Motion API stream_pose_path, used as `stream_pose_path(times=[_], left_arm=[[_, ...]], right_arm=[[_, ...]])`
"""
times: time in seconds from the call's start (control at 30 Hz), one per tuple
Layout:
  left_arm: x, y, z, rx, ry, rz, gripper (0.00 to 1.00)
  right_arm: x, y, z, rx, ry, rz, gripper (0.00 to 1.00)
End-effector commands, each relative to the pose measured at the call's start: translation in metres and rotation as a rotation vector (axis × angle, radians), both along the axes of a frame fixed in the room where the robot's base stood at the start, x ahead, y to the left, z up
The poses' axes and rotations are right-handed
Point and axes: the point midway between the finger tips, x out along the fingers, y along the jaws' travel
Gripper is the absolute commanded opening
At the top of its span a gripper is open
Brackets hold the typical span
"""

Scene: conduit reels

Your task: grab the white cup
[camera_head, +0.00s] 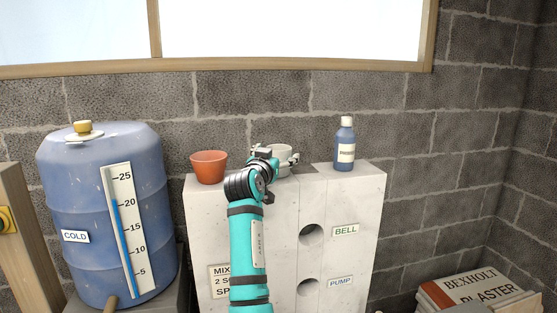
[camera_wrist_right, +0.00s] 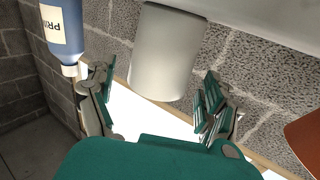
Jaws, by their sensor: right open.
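The white cup (camera_head: 285,150) stands on top of the pale concrete block (camera_head: 357,181), between an orange pot and a blue bottle. My right gripper (camera_head: 278,157) is in front of it and hides part of it. In the right wrist view, which is upside down, the cup (camera_wrist_right: 168,52) appears between the two spread fingers of my right gripper (camera_wrist_right: 155,92). There is a visible gap on each side, so the gripper is open and holds nothing. My left gripper is not in view.
The orange pot (camera_head: 208,167) stands left of the cup, and the blue bottle (camera_head: 344,146) stands right of it. The bottle also shows close to one finger in the right wrist view (camera_wrist_right: 63,28). A brick wall (camera_head: 400,125) rises behind. A blue barrel (camera_head: 82,185) stands at left.

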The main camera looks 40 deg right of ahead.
Motion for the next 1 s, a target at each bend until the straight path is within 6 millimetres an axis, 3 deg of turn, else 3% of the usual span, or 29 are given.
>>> stream_pose_path(times=[0.03, 0.1, 0.27, 0.5, 0.87, 1.0], left_arm=[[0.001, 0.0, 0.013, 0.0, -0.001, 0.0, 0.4], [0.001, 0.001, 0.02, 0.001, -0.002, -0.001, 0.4], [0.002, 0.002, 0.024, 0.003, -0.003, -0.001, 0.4], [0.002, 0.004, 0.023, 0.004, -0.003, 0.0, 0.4], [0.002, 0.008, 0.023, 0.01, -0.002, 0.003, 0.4], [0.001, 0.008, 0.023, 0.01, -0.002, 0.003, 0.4]], right_arm=[[0.004, -0.008, 0.006, -0.001, 0.005, -0.003, 0.85], [0.011, -0.017, 0.004, -0.001, 0.005, -0.002, 0.85], [0.019, -0.031, 0.001, 0.0, 0.004, -0.001, 0.85], [0.02, -0.032, -0.001, 0.0, 0.0, 0.0, 0.85], [0.02, -0.032, -0.001, 0.0, 0.001, 0.0, 0.39], [0.02, -0.032, -0.001, 0.0, 0.001, 0.0, 0.37]])
